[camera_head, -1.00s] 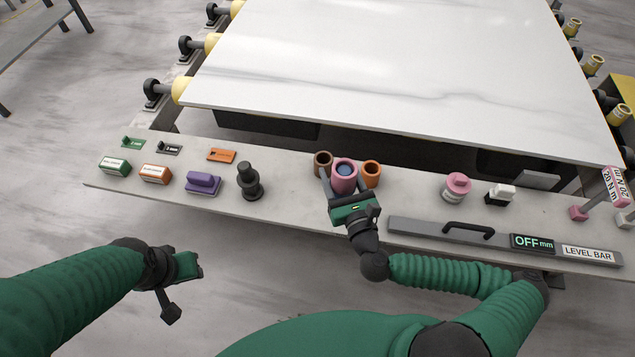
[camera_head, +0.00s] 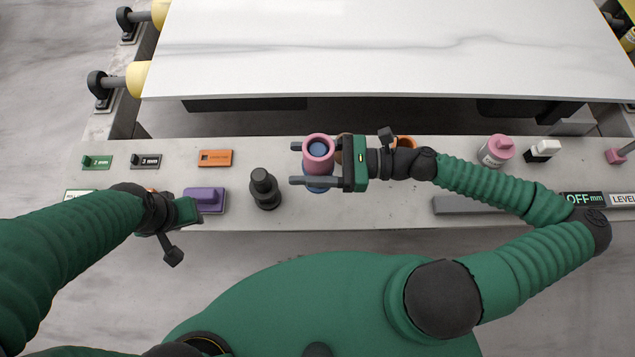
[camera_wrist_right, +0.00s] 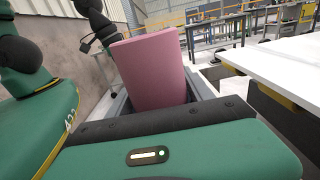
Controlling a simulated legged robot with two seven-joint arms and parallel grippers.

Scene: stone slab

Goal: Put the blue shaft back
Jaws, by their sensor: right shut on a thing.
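My right gripper (camera_head: 299,164) reaches in from the right, its two fingers on either side of a pink sleeve (camera_head: 318,165). It is shut on this sleeve, which also fills the middle of the right wrist view (camera_wrist_right: 150,68). The blue shaft (camera_head: 317,149) shows inside the sleeve's open top, and some blue shows below the sleeve's near side. Whether the sleeve touches the ledge cannot be told. An orange tube (camera_head: 405,142) is partly hidden behind my right wrist. A brown tube shows only as a sliver. My left gripper (camera_head: 187,212) hangs beside the purple block; its jaws are unclear.
The grey ledge (camera_head: 240,220) carries a black knobbed piece (camera_head: 264,188), a purple block (camera_head: 205,199), an orange plate (camera_head: 215,158), a pink round piece (camera_head: 497,150) and a white-and-black block (camera_head: 541,151). The pale slab (camera_head: 400,50) lies behind. The ledge left of the sleeve is partly clear.

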